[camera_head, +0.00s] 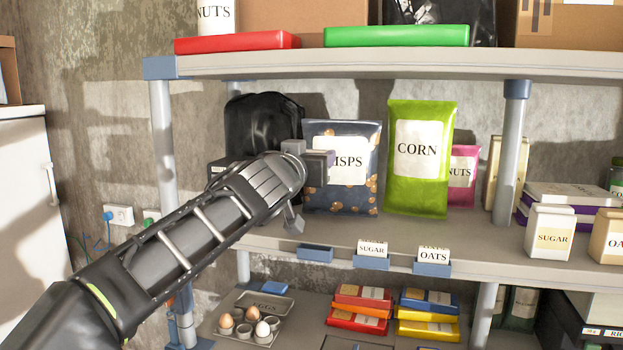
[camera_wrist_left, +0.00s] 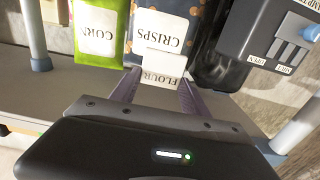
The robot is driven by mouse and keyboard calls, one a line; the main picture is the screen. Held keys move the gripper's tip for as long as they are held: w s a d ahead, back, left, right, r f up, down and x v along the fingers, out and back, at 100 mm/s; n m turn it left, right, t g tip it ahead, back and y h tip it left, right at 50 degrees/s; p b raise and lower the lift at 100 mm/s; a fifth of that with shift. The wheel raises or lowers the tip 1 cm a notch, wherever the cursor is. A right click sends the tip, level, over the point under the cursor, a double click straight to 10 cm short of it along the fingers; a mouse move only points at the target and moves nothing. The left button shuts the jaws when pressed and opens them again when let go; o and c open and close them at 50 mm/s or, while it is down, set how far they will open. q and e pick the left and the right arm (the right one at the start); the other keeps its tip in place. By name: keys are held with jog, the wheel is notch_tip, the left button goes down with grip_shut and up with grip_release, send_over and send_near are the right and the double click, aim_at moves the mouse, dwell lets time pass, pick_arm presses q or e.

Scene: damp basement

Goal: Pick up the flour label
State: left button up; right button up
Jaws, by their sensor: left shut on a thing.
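The flour label (camera_wrist_left: 160,68) is a small white card reading FLOUR, upside down in the left wrist view. It sits between the fingers of my left gripper (camera_wrist_left: 157,88), which is shut on it. In the head view my left gripper (camera_head: 316,168) is in front of the crisps bag (camera_head: 347,150), above the middle shelf, and the label is hidden behind it. An empty blue label holder (camera_head: 315,254) is on the shelf edge below. My right gripper is not in view.
A sugar label (camera_head: 372,249) and an oats label (camera_head: 433,255) stand in blue holders along the shelf edge. A green corn bag (camera_head: 418,185) stands right of the crisps. A black bag (camera_head: 258,125) is at left. A shelf post (camera_head: 513,150) stands at right.

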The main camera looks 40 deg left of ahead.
pick_arm(q)
notch_tip(320, 180, up, 10)
dwell(0.3)
jog(key=shift+f, duration=0.1)
dwell(1.8)
